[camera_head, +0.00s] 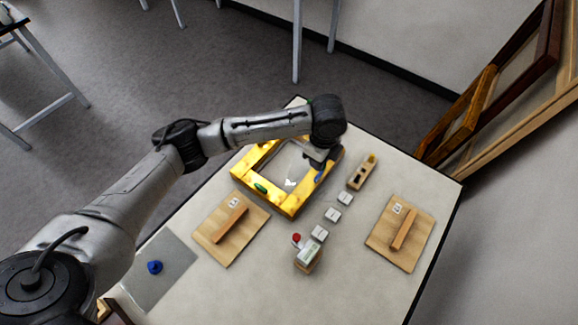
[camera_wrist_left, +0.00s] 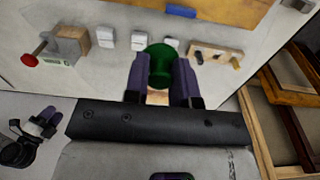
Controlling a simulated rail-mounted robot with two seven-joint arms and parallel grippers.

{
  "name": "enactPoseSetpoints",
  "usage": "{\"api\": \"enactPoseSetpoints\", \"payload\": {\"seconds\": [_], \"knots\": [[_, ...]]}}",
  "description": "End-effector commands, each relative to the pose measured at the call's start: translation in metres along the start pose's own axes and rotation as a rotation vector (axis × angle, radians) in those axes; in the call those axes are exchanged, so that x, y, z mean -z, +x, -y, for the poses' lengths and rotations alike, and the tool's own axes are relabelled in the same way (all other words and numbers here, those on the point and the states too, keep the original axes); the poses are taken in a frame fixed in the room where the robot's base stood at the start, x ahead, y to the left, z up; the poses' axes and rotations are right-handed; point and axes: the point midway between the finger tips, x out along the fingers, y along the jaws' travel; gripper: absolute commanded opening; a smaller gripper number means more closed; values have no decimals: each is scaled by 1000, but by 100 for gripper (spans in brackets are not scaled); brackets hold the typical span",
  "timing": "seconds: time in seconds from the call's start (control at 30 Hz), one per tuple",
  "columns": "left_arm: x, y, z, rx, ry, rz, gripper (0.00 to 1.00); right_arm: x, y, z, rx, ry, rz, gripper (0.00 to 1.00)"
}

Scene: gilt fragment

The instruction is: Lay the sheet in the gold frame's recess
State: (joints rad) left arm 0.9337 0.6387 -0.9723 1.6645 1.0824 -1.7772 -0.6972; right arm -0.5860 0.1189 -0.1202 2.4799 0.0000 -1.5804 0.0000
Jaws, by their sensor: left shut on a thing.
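The gold frame (camera_head: 290,205) lies on the table and surrounds a pale grey recess (camera_head: 288,163) with a small white patch in it. My left gripper (camera_head: 320,166) is over the frame's right side. In the left wrist view its purple fingers (camera_wrist_left: 160,78) are shut on a green knob (camera_wrist_left: 160,62). I cannot make out a clear sheet in its grasp or tell whether one lies in the recess. A blue piece (camera_head: 318,176) and a green piece (camera_head: 261,188) are on the frame. My right gripper (camera_wrist_left: 42,118) seems to show at the wrist view's lower left.
Two wooden boards with bars (camera_head: 230,228) (camera_head: 400,234) lie on either side. Several white blocks (camera_head: 332,215), a red-knobbed device (camera_head: 308,256) and a wooden holder (camera_head: 362,172) stand between. A grey mat (camera_head: 175,285) carries a blue knob (camera_head: 155,267). Wooden frames (camera_head: 470,115) lean right.

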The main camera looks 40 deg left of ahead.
Motion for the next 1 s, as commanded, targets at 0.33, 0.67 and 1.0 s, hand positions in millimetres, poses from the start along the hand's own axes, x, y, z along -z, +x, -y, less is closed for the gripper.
{"api": "enactPoseSetpoints", "payload": {"seconds": [0.33, 0.67, 1.0], "knots": [[-12, 44, 1, -1, 338, 0, 0, 0, 6, -2, -6, -6, -4, 43], [-56, 76, 12, -2, 385, 3, 0, -1, 10, -1, -4, -4, -6, 43], [-112, 111, 27, -1, 387, 1, 0, -2, 14, 1, 2, 4, -7, 43]]}}
